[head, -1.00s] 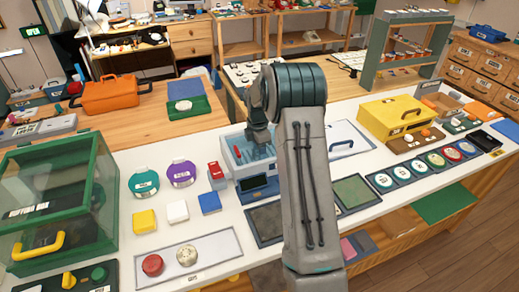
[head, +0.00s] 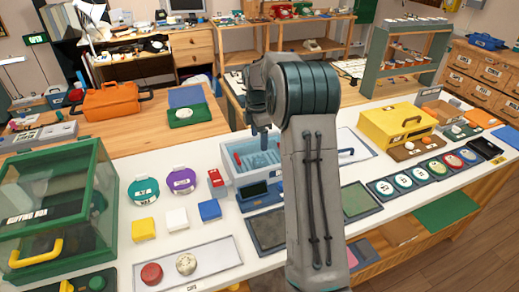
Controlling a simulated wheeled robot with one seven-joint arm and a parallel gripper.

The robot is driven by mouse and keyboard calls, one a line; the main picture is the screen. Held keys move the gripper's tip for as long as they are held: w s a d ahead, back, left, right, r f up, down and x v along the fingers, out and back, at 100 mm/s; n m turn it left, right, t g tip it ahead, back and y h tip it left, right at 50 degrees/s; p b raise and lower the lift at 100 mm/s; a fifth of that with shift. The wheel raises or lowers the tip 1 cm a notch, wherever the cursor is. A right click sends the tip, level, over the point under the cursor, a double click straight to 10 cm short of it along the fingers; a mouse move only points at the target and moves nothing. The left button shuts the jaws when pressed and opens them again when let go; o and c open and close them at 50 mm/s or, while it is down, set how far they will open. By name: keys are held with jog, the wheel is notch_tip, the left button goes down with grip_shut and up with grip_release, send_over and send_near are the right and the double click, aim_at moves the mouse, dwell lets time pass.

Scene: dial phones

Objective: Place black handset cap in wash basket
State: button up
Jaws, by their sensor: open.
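A pale blue wash tub (head: 233,176) stands at mid-table with a blue rack or basket (head: 262,160) and a small red item inside. I cannot make out the basket's full shape. My gripper (head: 264,128) is over the tub's back part, pointing down, and is open. My arm hides part of the tub's right side. I cannot pick out a black handset cap in this view. A tray (head: 215,266) at the front holds a red cap (head: 151,274) and a cream cap (head: 186,264).
A green glass-sided box (head: 60,210) stands at the left. Teal (head: 143,190) and purple (head: 181,181) discs lie left of the tub, with small coloured blocks in front. A yellow box (head: 397,122) and a row of round dials stand at the right.

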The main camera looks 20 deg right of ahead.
jog(key=s+a+r+m+t, duration=0.1)
jog(key=s+a+r+m, duration=0.35)
jog(key=s, duration=0.35)
jog(key=s+a+r+m, duration=0.4)
jog(key=s+r, duration=0.2)
jog(key=s, duration=0.2)
jog(key=s+a+f+m+t, duration=0.1)
jog(key=s+a+m, duration=0.1)
jog(key=s+m, duration=0.3)
jog(key=s+a+f+m+t, duration=0.1)
jog(key=s+m, duration=0.3)
jog(key=s, duration=0.8)
jog(key=shift+s+a+f+m, duration=0.35)
jog(key=shift+a+f, duration=0.1)
jog(key=shift+f, duration=0.3)
jog(key=shift+w, duration=0.1)
jog(key=shift+c, duration=0.3)
